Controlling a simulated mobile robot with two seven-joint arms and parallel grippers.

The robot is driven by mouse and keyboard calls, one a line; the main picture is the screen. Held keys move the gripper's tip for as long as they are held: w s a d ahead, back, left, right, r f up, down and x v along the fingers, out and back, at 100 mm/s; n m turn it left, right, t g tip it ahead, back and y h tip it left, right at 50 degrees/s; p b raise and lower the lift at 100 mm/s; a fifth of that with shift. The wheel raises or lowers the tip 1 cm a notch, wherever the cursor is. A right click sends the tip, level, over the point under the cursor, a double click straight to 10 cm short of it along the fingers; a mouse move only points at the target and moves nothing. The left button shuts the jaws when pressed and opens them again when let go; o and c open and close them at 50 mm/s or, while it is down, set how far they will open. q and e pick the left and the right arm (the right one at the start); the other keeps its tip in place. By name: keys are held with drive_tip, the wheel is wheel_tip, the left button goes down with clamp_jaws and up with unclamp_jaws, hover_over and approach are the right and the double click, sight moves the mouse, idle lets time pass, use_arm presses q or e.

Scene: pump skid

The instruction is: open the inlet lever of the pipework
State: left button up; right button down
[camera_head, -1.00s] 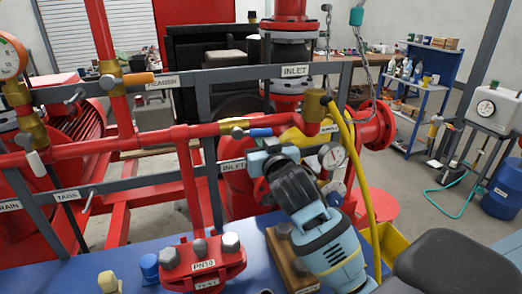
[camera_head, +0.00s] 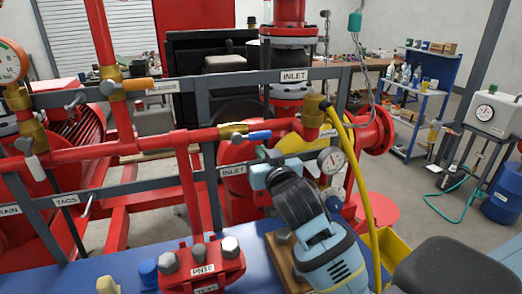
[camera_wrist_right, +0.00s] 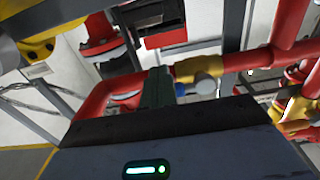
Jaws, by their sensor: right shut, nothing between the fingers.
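The blue-handled lever (camera_head: 260,135) sits on a brass valve (camera_head: 233,131) in the red horizontal pipe and points right, roughly along the pipe. In the right wrist view the blue handle (camera_wrist_right: 205,84) shows just right of the dark green fingers. My right gripper (camera_head: 264,155) is shut and empty, just below the lever in the head view. Its fingertips (camera_wrist_right: 158,76) look close beside the handle; I cannot tell whether they touch. My left gripper is not in view.
A yellow hose (camera_head: 352,180) hangs right of the lever, near a round gauge (camera_head: 331,160). Grey frame rails (camera_head: 212,150) cross in front of the pipework. An orange lever (camera_head: 138,84) and a white-handled lever (camera_head: 33,163) are farther left. Red pipes crowd the area.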

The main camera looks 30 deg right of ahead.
drive_tip(key=v, duration=0.7)
drive_tip(key=shift+s, duration=0.2)
idle(0.5)
drive_tip(key=s+a+f+n+g+y, duration=0.15)
drive_tip(key=s+f+g, duration=0.3)
drive_tip(key=f, duration=0.55)
drive_tip(key=s+a+f+n+g+y, duration=0.1)
drive_tip(key=s+a+f+g, duration=0.3)
drive_tip(key=f, duration=0.7)
drive_tip(key=s+a+f+n+g+y, duration=0.1)
drive_tip(key=s+f+g, duration=0.4)
drive_tip(key=s, duration=0.6)
drive_tip(key=s+a+f+n+g+y, duration=0.1)
drive_tip(key=s+f+g, duration=0.1)
drive_tip(key=s+f, duration=0.7)
drive_tip(key=w+a+f+t+y, duration=0.1)
drive_tip(key=w+a+f+t, duration=0.1)
drive_tip(key=w+f+t, duration=0.3)
wheel_tip(320, 180, down, 3)
drive_tip(key=shift+f+t, duration=0.1)
drive_tip(key=shift+t, duration=1.15)
